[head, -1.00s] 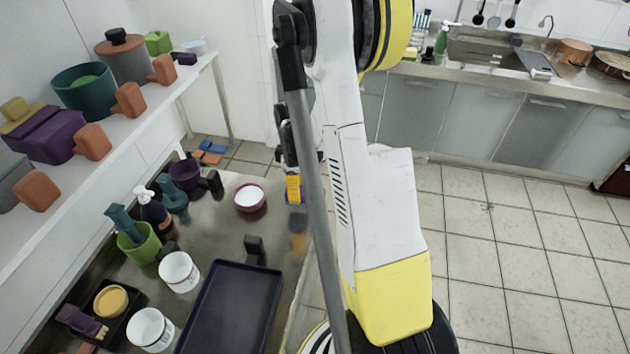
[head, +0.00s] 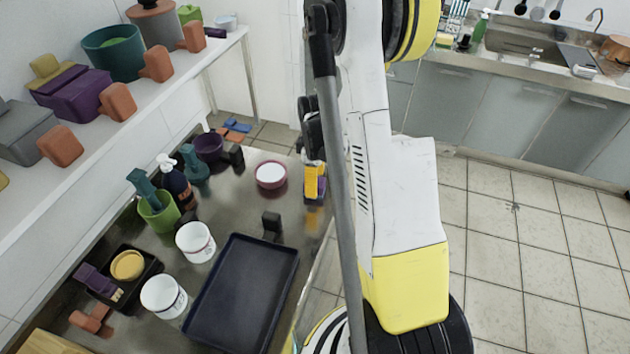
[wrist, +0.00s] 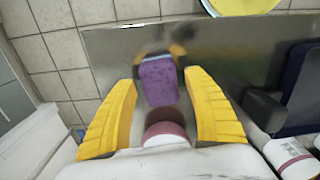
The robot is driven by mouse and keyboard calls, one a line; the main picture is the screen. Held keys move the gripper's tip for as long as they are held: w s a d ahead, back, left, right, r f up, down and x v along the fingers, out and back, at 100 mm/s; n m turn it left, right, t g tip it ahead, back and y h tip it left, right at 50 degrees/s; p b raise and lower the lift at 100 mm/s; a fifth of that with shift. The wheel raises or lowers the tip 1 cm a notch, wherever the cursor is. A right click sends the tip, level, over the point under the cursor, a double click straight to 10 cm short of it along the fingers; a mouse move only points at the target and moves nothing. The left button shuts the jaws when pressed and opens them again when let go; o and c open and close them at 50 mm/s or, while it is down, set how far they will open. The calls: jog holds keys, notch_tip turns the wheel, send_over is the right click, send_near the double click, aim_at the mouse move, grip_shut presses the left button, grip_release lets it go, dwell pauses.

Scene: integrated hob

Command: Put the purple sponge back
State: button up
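The purple sponge (wrist: 159,82) is between the yellow fingertips of my gripper (wrist: 160,78) in the wrist view. The fingers look closed in on its two sides, though thin gaps seem to show beside it. In the head view my gripper (head: 315,185) is low over the table's right edge, just right of the pink bowl with white inside (head: 271,176). Only a sliver of purple shows there. A yellow reflection lies below on the steel, so the fingers appear a little above the table (head: 225,225). The contact between sponge and fingers is partly hidden.
A dark tray (head: 240,295) and two white cups (head: 195,242) stand on the table. A purple pot (head: 208,147), bottles and a green container (head: 158,212) stand towards the wall. A shelf (head: 170,75) holds pots at left. The sink counter (head: 505,65) is across the floor.

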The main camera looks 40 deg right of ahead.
jog(key=shift+r, duration=0.1)
notch_tip(320, 180, up, 11)
jog(key=p, duration=0.5)
jog(key=s+a+r+m+t, duration=0.2)
jog(key=a+r+m+t, duration=0.1)
jog(key=a+r, duration=0.85)
jog(key=s+a+r+m+t, duration=0.4)
jog(key=s+a+r, duration=0.3)
jog(key=a, duration=0.4)
jog(key=shift+s, duration=0.9)
